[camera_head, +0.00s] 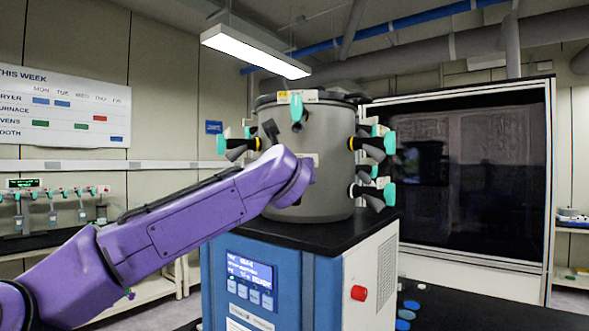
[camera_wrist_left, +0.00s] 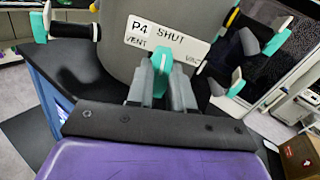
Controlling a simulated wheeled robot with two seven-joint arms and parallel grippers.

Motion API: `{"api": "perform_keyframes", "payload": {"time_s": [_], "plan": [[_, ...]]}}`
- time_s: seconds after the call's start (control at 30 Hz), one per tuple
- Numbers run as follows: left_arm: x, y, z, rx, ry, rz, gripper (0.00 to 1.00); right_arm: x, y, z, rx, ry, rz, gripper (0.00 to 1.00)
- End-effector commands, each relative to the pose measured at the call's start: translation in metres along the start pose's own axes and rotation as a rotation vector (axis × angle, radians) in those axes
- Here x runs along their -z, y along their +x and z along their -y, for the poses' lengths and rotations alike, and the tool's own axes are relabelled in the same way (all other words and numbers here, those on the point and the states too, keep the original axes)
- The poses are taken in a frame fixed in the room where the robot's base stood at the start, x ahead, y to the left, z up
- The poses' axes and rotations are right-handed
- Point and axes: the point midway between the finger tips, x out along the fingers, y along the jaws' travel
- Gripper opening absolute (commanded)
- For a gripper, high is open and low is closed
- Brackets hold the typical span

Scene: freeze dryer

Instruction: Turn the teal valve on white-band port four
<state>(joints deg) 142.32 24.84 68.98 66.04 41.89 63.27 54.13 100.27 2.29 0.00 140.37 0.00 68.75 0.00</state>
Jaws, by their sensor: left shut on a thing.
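In the left wrist view, a teal valve handle (camera_wrist_left: 161,62) stands roughly upright in the picture, below a white label (camera_wrist_left: 168,40) reading P4, SHUT and VENT. My left gripper (camera_wrist_left: 160,84) is shut on this handle, one grey finger on each side. The port's band is hidden behind the fingers. In the head view my purple left arm reaches the front of the grey drum (camera_head: 337,190); its wrist hides the gripper and the held valve. Part of a label (camera_head: 309,158) shows just above the wrist. My right gripper is in neither view.
Other ports with teal valves stick out around the drum, at the left (camera_head: 238,146), upper front (camera_head: 297,108), right (camera_head: 373,145) and lower right (camera_head: 373,194). The drum stands on a blue cabinet (camera_head: 300,262) with a black top and a red knob (camera_head: 358,293).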

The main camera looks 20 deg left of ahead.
Motion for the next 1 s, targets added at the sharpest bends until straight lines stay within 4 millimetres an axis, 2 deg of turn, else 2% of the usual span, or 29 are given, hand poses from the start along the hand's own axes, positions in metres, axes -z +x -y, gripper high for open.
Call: {"api": "perform_keyframes", "payload": {"time_s": [0.33, 0.87, 0.9, 0.97, 1.0], "plan": [[-0.0014, 0.0, -0.0001, 0.0, 0.134, 0.002, 0.0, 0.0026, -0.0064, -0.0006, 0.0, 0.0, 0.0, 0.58], [-0.0007, -0.0001, 0.0001, 0.0, 0.156, 0.002, 0.0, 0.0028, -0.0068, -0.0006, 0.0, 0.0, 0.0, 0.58], [-0.0007, 0.0, 0.0001, 0.0, 0.155, 0.002, 0.28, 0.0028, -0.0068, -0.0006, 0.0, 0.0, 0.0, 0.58], [-0.0007, -0.0001, 0.0001, 0.0, 0.155, 0.002, 0.47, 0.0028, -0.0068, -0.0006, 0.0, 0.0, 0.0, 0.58], [-0.0006, 0.0, 0.0001, 0.0, 0.155, 0.001, 0.47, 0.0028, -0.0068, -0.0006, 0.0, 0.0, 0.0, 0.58]]}}
